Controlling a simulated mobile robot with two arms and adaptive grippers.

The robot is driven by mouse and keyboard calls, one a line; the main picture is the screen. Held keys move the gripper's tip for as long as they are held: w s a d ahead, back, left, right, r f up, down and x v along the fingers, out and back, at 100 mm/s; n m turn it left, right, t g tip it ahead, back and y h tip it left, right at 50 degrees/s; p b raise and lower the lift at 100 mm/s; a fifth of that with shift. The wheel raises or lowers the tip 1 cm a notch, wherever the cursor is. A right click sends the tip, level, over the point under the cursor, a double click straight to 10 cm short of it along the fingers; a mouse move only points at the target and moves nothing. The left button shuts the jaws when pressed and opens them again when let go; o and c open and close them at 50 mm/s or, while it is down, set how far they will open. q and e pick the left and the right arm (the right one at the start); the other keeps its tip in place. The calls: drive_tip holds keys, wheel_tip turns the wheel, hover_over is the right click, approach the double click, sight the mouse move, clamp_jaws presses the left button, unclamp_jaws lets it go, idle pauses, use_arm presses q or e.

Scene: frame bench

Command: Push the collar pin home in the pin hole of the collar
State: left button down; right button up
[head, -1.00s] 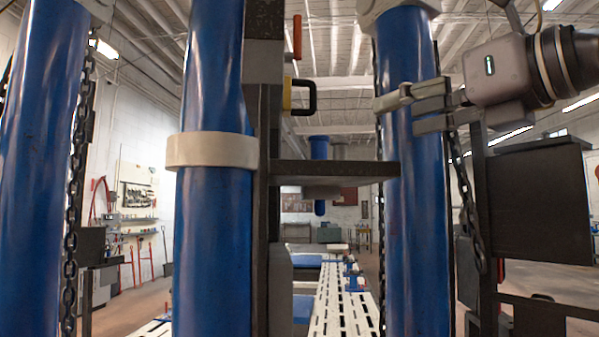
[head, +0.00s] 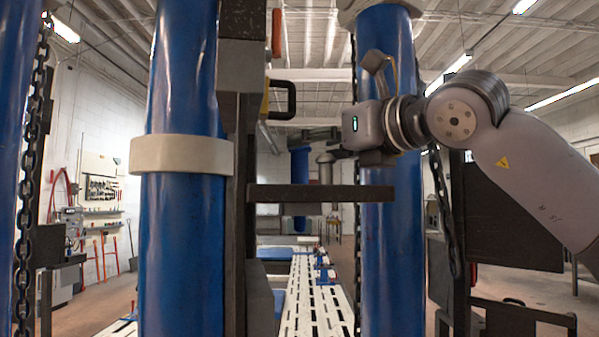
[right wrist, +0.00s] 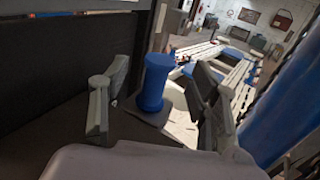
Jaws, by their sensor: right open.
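A blue pin, seemingly the collar pin (head: 300,166), stands upright at a dark flat plate (head: 340,198), which seems to be the collar. A blue lower end shows below the plate, so the pin appears to pass through it. The hole itself is hidden. My right gripper (head: 338,152) is just right of the pin's upper part, above the plate. In the right wrist view my right gripper (right wrist: 158,92) is open, with the blue pin (right wrist: 155,82) ahead between its spread fingers, no contact visible. My left gripper is not in view.
A thick blue column (head: 183,240) with a pale band (head: 180,154) stands left of the plate, and another blue column (head: 390,255) stands behind it at right. Chains (head: 28,190) hang beside the columns. A yellow-and-black handle (head: 280,95) sticks out above the plate.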

sight(308, 147)
drive_tip(key=p+x, duration=0.2)
drive_tip(key=x, duration=0.2)
drive_tip(key=shift+w+a+p, duration=0.15)
drive_tip(key=shift+w+p, duration=0.1)
drive_tip(key=shift+p, duration=0.15)
drive_tip(key=shift+w+a+f, duration=0.1)
drive_tip(key=shift+w+a, duration=0.2)
drive_tip(key=shift+s+d, duration=0.1)
drive_tip(key=shift+d, duration=0.05)
drive_tip(key=shift+c, duration=1.4)
clamp_jaws()
